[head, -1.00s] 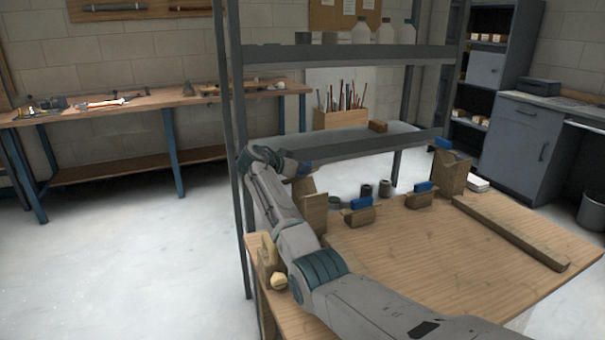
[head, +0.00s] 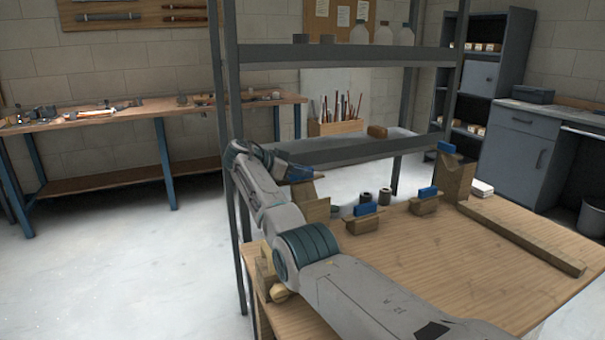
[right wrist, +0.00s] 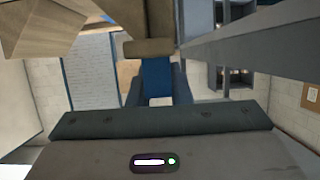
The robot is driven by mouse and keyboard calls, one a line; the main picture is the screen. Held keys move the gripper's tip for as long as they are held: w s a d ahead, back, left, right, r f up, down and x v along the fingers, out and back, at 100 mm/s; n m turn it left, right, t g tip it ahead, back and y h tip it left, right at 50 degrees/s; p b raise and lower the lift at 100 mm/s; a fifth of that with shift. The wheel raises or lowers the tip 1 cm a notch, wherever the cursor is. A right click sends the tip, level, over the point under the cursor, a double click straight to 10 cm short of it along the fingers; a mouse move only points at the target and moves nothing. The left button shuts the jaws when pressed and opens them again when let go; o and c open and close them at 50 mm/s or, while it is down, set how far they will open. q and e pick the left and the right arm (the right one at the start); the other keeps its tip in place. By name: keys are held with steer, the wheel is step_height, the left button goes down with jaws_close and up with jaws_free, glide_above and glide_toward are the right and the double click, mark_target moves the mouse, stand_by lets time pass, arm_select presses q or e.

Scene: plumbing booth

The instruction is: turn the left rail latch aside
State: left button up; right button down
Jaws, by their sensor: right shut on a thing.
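The left wooden post (head: 314,207) stands at the far left of the wooden table, by the shelf frame. My right gripper (head: 296,172) is at the top of this post, and my arm hides part of it. In the right wrist view, my right gripper (right wrist: 157,92) is shut on the blue tab (right wrist: 156,78) of the left rail latch. The latch's brown bar (right wrist: 148,48) lies just beyond the fingertips, close to a wooden block at the upper left. The latch's exact angle is hard to tell. My left gripper is not in view.
Two wooden holders with blue pieces (head: 365,209) (head: 427,192) stand on the table (head: 440,250). A right wooden post (head: 455,175) with a blue top and a long wooden bar (head: 520,238) are farther right. The metal shelf (head: 340,153) rises close behind my gripper.

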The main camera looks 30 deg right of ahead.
steer(key=shift+f, duration=0.15)
steer(key=c, duration=1.3)
jaws_free()
steer(key=shift+a, duration=0.1)
steer(key=v, duration=1)
steer(key=shift+a+r, duration=0.25)
